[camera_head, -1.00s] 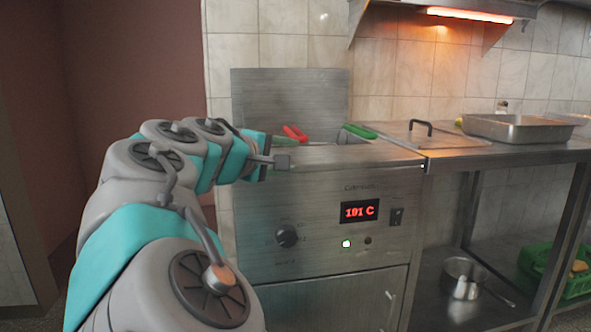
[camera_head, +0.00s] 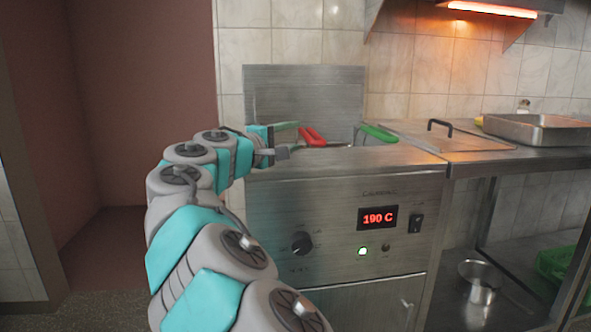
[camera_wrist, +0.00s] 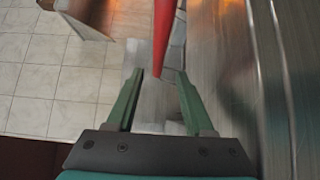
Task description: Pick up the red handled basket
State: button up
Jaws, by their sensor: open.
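The red handle (camera_head: 312,136) of the basket rises at the fryer's back left, just right of my gripper (camera_head: 290,138) in the head view. In the wrist view the red handle (camera_wrist: 166,35) comes down from the top edge, and its lower end appears between the tips of my gripper (camera_wrist: 160,76). The green fingers are apart, with a visible gap on both sides of the handle. I cannot tell the depth between handle and fingers. The basket's body is hidden inside the fryer.
A second, green handle (camera_head: 379,133) stands to the right of the red one. The steel fryer (camera_head: 340,220) has a front edge below my gripper and a backsplash (camera_head: 300,90) behind. A lid (camera_head: 470,140) and a steel tray (camera_head: 535,130) are farther right.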

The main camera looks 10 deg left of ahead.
aim_at(301, 134)
jog(key=x, duration=0.5)
jog(key=shift+d+r+p, duration=0.15)
jog(key=shift+p, duration=0.15)
grip_shut()
dwell(1.1)
